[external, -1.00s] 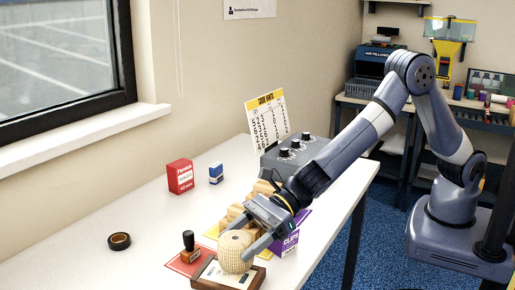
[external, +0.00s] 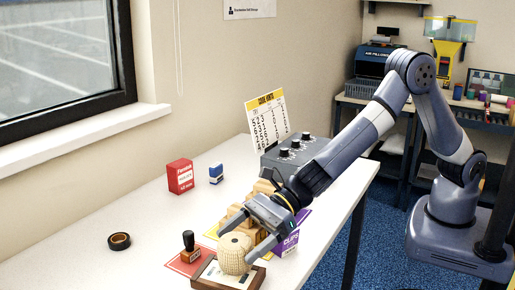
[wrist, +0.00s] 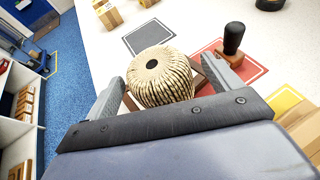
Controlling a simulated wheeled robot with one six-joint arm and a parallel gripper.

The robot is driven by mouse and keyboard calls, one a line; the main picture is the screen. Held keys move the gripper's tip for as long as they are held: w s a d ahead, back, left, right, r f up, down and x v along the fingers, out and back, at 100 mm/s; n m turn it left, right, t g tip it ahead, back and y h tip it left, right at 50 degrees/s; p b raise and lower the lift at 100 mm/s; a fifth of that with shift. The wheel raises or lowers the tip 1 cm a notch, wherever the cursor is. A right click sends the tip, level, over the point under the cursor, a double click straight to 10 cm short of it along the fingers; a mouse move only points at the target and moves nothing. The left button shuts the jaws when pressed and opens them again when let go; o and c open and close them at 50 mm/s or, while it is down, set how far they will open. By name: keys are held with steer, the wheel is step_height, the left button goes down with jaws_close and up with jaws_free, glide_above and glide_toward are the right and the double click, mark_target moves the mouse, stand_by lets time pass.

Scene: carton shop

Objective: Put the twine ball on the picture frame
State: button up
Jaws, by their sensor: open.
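The beige twine ball (external: 235,254) sits on the wooden picture frame (external: 208,283), over its pale face. In the wrist view the twine ball (wrist: 160,78) is upright, with a dark hole on top, and mostly covers the picture frame (wrist: 195,67). My gripper (external: 236,246) is open, with one finger on each side of the ball. The wrist view also shows my gripper (wrist: 165,92) with a finger to the left and right of the ball and gaps beside it. The ball's underside is hidden.
A stamp with a black handle (external: 189,243) stands on a red mat (external: 178,266) close beside the frame. Wooden blocks (external: 235,211) and a purple clips box (external: 287,245) are close by my gripper. A tape roll (external: 119,241) lies at left; the table around it is clear.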

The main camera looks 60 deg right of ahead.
steer(key=b+v, duration=0.1)
steer(key=v, duration=1)
steer(key=shift+s+d+r, duration=0.1)
steer(key=shift+s+d, duration=0.1)
steer(key=shift+d, duration=0.15)
